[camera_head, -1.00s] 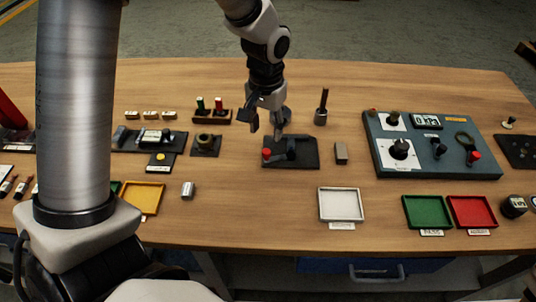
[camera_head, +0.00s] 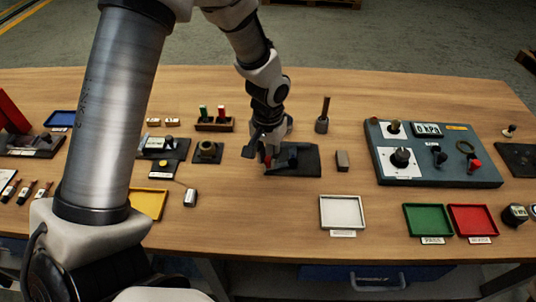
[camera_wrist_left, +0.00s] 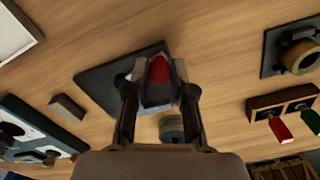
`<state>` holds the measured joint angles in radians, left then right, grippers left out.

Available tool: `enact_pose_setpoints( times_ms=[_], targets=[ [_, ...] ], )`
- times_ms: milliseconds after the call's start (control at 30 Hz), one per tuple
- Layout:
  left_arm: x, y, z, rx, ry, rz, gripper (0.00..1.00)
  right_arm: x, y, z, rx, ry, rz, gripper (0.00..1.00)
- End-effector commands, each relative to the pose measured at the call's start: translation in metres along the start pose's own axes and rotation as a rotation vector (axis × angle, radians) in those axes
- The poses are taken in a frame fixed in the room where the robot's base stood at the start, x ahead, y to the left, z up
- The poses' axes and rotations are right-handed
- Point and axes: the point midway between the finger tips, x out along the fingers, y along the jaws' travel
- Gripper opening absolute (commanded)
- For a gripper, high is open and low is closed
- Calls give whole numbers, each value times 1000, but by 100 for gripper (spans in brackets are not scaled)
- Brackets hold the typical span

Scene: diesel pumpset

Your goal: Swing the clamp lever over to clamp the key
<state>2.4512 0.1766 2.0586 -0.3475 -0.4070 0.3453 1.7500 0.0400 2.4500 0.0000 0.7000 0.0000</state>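The clamp fixture is a dark plate (camera_head: 305,166) near the middle of the table, with a dark raised block (camera_head: 291,154) on it. The lever's red knob (camera_head: 266,158) shows at the plate's left end. My left gripper (camera_head: 263,158) points down there, its fingers apart on either side of the knob. In the left wrist view the red knob (camera_wrist_left: 160,70) lies between the fingertips, and the dark plate (camera_wrist_left: 100,80) extends to the left. I cannot tell whether the fingers touch the knob. The key cannot be made out. My right gripper is out of view.
A small grey block (camera_head: 342,160) and an upright dark-handled tool (camera_head: 322,117) stand right of the fixture. A holder with green and red pieces (camera_head: 214,125) stands to its left. A grey panel (camera_head: 440,172) is farther right. The table in front of the plate is clear.

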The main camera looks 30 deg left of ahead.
Motion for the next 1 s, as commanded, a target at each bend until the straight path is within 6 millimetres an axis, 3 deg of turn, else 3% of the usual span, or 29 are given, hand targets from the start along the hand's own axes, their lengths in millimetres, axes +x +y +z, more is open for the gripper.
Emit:
enact_pose_setpoints(
  times_ms=[467,1000],
  targets=[
    [1,2,2,-94,0,0,0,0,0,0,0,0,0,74],
    [-1,24,14,-547,0,-3,0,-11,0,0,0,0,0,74]
  ],
)
